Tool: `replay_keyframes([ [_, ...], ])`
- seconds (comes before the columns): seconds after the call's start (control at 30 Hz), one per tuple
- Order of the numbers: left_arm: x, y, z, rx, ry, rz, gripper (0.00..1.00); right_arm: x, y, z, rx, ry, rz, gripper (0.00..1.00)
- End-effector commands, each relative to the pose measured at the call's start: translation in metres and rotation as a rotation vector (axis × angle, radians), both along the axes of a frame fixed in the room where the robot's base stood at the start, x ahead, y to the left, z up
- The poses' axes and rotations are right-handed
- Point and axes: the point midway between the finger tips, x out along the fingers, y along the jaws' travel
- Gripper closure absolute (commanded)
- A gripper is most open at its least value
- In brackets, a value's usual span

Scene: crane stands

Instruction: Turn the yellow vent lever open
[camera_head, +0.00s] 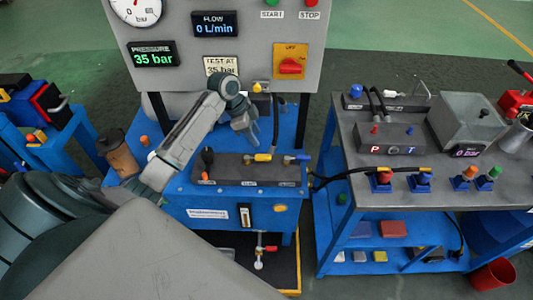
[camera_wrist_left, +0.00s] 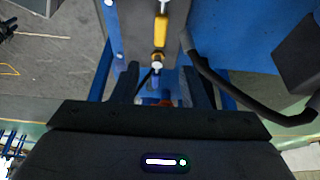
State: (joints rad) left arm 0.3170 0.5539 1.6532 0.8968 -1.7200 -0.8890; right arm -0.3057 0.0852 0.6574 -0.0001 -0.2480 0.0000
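The yellow vent lever (camera_head: 260,157) lies along the right part of the dark manifold block (camera_head: 230,172) on the blue stand. It also shows in the wrist view (camera_wrist_left: 162,28), at top centre, beyond the fingertips. A small blue part (camera_wrist_left: 155,78) shows between the fingers in the wrist view. My left gripper (camera_head: 250,138) points down just above and behind the yellow lever, apart from it. Its two fingers (camera_wrist_left: 165,88) are spread with nothing gripped. My right gripper is not in view.
A black-knobbed lever (camera_head: 207,160) rises at the block's left end. A black hose (camera_head: 340,176) runs right to the neighbouring blue stand. The gauge panel (camera_head: 185,85) stands behind. A brown cylinder (camera_head: 117,155) stands at left.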

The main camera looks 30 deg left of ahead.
Motion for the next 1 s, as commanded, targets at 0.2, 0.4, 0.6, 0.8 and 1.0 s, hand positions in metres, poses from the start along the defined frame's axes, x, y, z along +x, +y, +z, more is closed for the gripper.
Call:
replay_keyframes([
  [0.2, 0.006, -0.012, -0.030, -0.005, 0.005, 0.003, 0.60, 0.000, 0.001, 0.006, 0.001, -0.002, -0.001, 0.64],
  [0.4, 0.013, -0.025, -0.066, -0.004, 0.004, 0.003, 0.60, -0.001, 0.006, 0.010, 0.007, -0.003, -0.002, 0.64],
  [0.6, 0.019, -0.032, -0.090, -0.001, 0.003, 0.003, 0.60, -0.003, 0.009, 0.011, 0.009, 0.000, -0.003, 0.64],
  [0.8, 0.020, -0.035, -0.097, 0.000, 0.001, 0.002, 0.60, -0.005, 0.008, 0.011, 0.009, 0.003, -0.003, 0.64],
  [1.0, 0.020, -0.035, -0.097, 0.001, 0.002, 0.002, 0.60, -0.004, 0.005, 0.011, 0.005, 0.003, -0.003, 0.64],
])
